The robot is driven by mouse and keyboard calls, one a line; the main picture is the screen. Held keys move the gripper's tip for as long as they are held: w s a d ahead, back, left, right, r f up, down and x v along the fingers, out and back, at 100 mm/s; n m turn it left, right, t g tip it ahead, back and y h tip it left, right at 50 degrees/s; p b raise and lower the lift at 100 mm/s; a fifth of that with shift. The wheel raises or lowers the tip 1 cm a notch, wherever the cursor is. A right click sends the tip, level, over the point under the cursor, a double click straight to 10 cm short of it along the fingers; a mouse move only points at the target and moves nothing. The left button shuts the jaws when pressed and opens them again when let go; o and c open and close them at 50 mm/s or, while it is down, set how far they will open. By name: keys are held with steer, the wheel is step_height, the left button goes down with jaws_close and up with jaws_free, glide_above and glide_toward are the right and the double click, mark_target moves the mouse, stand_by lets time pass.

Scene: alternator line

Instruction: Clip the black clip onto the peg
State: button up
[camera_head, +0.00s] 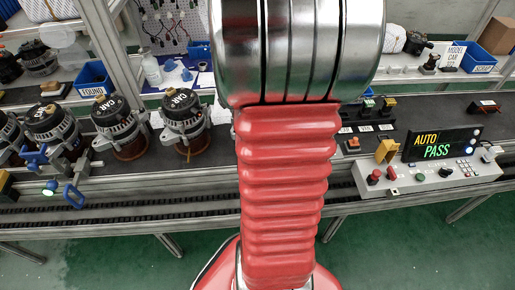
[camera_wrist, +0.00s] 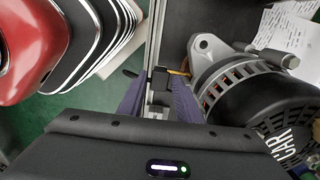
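In the wrist view, my gripper (camera_wrist: 159,88) has its two purple fingers apart, one on each side of a small black block that looks like the black clip (camera_wrist: 158,78). Whether the fingers touch it cannot be told. A yellow lead (camera_wrist: 180,72) runs from it toward the alternator (camera_wrist: 255,100) on the right. A small dark stub (camera_wrist: 130,72), possibly the peg, shows left of the fingers. In the head view, my arm hides my gripper. The rightmost alternator (camera_head: 185,118) has a yellow bit (camera_head: 187,153) at its lower front.
Several alternators stand in a row on the line (camera_head: 215,170). A control panel (camera_head: 435,175) with a display reading AUTO PASS is at the right. Blue bins (camera_head: 95,78) and a white bottle (camera_head: 151,68) are behind. A paper sheet (camera_wrist: 290,25) lies by the alternator.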

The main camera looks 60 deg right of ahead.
steer(key=shift+c, duration=0.2)
jaws_close()
step_height(320, 180, up, 10)
stand_by(0.8)
steer(key=shift+r, duration=0.2)
stand_by(0.4)
steer(key=shift+r, duration=1.55)
